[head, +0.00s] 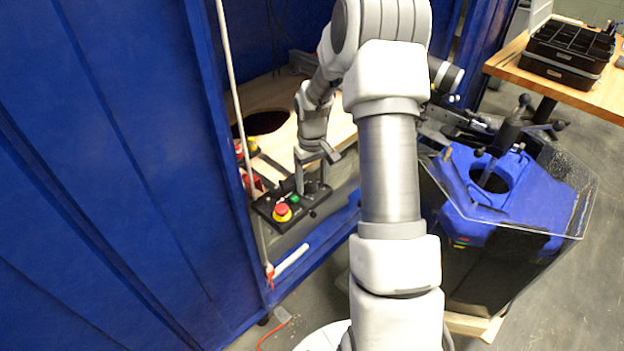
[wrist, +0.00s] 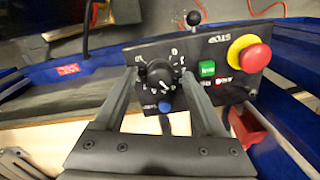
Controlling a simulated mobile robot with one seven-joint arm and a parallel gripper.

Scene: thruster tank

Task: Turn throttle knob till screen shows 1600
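The black control panel (head: 318,190) lies at the front edge of the wooden bench inside the blue enclosure. In the wrist view, the dark throttle knob (wrist: 160,82) sits on the panel within a ring of white marks. My gripper (wrist: 159,76) is open, with one finger on each side of the knob and visible gaps between. In the head view, my gripper (head: 314,172) points down at the panel. A green square (wrist: 207,68) and small red marks (wrist: 228,84) show beside the knob. No number is readable on any screen.
A red-and-yellow stop button (wrist: 250,55) stands on the panel, with a ball-topped lever (wrist: 193,18) at its edge and a blue button (wrist: 164,107) near the knob. A white pole (head: 232,90) rises left of the bench. A blue-topped machine (head: 540,190) stands at right.

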